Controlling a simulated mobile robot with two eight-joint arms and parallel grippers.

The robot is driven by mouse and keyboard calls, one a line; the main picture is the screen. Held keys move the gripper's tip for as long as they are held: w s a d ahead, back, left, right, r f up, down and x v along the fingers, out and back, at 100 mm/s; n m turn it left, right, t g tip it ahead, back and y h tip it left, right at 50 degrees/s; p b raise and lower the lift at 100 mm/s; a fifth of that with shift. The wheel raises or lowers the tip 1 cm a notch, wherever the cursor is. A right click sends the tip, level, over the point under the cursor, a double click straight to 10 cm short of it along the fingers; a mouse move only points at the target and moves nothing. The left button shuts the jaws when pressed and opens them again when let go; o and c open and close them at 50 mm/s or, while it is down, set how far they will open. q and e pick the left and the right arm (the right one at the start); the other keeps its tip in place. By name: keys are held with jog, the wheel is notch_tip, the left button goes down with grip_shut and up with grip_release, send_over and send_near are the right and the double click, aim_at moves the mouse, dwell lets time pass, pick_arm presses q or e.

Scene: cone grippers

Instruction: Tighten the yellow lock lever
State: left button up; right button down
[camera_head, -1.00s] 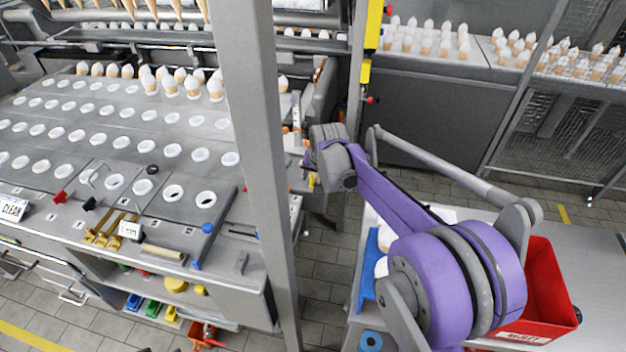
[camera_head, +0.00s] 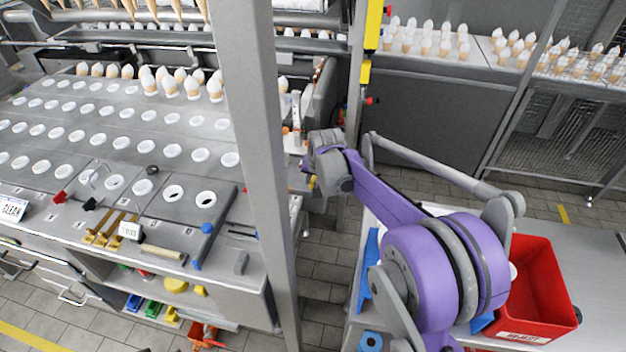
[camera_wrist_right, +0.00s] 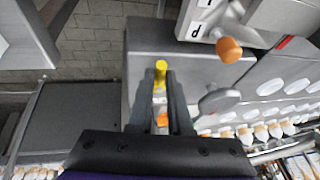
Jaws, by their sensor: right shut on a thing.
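The yellow lock lever (camera_wrist_right: 160,70) shows in the right wrist view as a short yellow end at the tips of my right gripper (camera_wrist_right: 158,86). The two dark fingers are shut on it, one on each side. A small yellow bit of the lever (camera_head: 311,182) shows there, and the rest is hidden. My left gripper is not in view.
A grey post (camera_head: 262,180) stands close to the left of my right gripper. An orange knob (camera_wrist_right: 229,49) and a grey round knob (camera_wrist_right: 218,101) are near the fingers. A red bin (camera_head: 535,290) sits on the side table at right. Cones fill the machine's back row.

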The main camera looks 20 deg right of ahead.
jog(key=shift+d+n, duration=0.15)
jog(key=shift+n, duration=0.15)
jog(key=n, duration=0.1)
jog(key=d+n+y, duration=0.1)
jog(key=shift+s+n, duration=0.15)
jog(key=shift+n, duration=0.15)
jog(key=n+y, duration=0.1)
jog(key=n, duration=0.1)
jog(key=d+n+y, duration=0.1)
jog(key=n, duration=0.1)
jog(key=shift+d+n+g, duration=0.2)
jog(key=shift+n+g, duration=0.1)
jog(key=shift+g, duration=0.1)
jog(key=n, duration=0.2)
jog(key=w+d+n+g+y, duration=0.1)
jog(key=n, duration=0.1)
jog(key=shift+d+n+y, duration=0.1)
jog(key=shift+n+y, duration=0.2)
jog(key=shift+w+d+n+g+y+p, duration=0.2)
jog(key=shift+n+g, duration=0.1)
jog(key=shift+n, duration=0.35)
jog(key=shift+w+d+n+g+y+p, duration=0.15)
jog(key=shift+n+g, duration=0.15)
jog(key=shift+n, duration=0.4)
jog(key=shift+w+d+n+g+y+p, duration=0.1)
jog(key=shift+n+g+p, duration=0.15)
jog(key=shift+n, duration=0.4)
jog(key=c, duration=0.8)
grip_release()
jog(key=shift+c, duration=0.2)
